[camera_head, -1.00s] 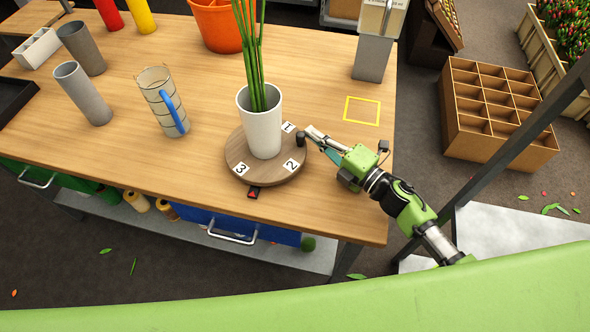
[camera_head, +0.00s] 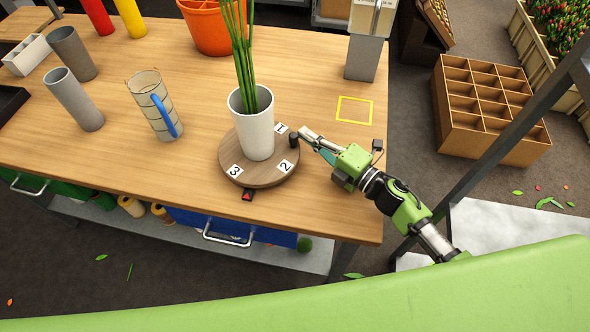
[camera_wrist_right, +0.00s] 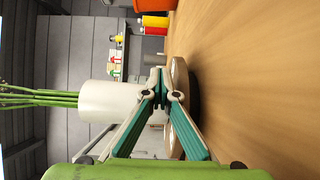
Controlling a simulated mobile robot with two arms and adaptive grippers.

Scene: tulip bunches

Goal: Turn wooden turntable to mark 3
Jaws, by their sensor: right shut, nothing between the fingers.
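The round wooden turntable (camera_head: 241,178) sits on the table with a white vase (camera_head: 252,130) of green stems on it. Label 1 (camera_head: 280,128) is at its far right, label 2 (camera_head: 285,166) at its near right and label 3 (camera_head: 234,171) at its near left. The red triangle pointer (camera_head: 248,195) by the near rim lies between labels 3 and 2, closer to 3. A dark peg (camera_head: 294,140) stands at the right rim. My right gripper (camera_head: 303,131) is shut and empty beside the peg; contact is unclear. It also shows in the wrist view (camera_wrist_right: 164,86). My left gripper is not in view.
An orange bucket (camera_head: 207,28) is behind. A yellow square outline (camera_head: 354,110) lies on clear tabletop at the right. The table's front edge is near the turntable.

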